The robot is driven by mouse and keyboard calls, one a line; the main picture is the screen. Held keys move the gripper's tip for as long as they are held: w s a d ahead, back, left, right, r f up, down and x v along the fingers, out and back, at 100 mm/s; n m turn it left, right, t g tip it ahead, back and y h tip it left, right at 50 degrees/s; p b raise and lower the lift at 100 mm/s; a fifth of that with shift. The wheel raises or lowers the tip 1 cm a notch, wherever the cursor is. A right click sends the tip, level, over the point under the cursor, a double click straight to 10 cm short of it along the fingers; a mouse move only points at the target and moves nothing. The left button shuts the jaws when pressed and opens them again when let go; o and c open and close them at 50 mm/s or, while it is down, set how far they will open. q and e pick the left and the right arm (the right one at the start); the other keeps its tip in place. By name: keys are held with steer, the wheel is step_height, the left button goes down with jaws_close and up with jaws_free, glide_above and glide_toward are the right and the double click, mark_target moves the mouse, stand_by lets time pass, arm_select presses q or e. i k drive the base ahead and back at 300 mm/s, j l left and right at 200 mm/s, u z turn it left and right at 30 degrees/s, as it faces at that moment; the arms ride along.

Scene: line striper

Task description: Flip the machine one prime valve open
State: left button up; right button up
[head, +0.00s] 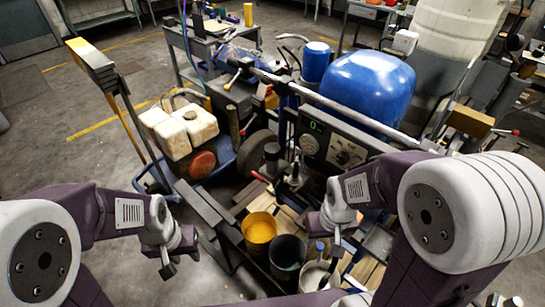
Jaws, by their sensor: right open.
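The line striper (345,148) stands in the middle of the head view, with a blue tank, a control panel showing a green digit, and a long grey bar across it. A small red-handled lever (261,177) sits low on its near side, left of the panel; I cannot tell for sure whether it is the prime valve or how it is set. My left gripper (168,268) hangs over the floor at lower left, away from the machine; its jaws are too small to read. My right gripper (328,272) is open above the buckets, below the panel, apart from the lever.
A yellow bucket (259,231), a dark bucket (287,255) and a whitish bucket (316,276) stand at the near side. White jugs (187,128) sit at left beside a tall yellow-topped post (90,62). A cart (205,45) stands behind. Floor at left is clear.

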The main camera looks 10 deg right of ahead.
mark_target(261, 178)
steer(key=i+j+z, duration=0.2)
steer(key=i+j, duration=0.25)
steer(key=j, duration=0.15)
steer(key=i+j+u, duration=0.1)
steer(key=j, duration=0.25)
steer(key=i+j, duration=0.35)
steer(key=j+u, duration=0.05)
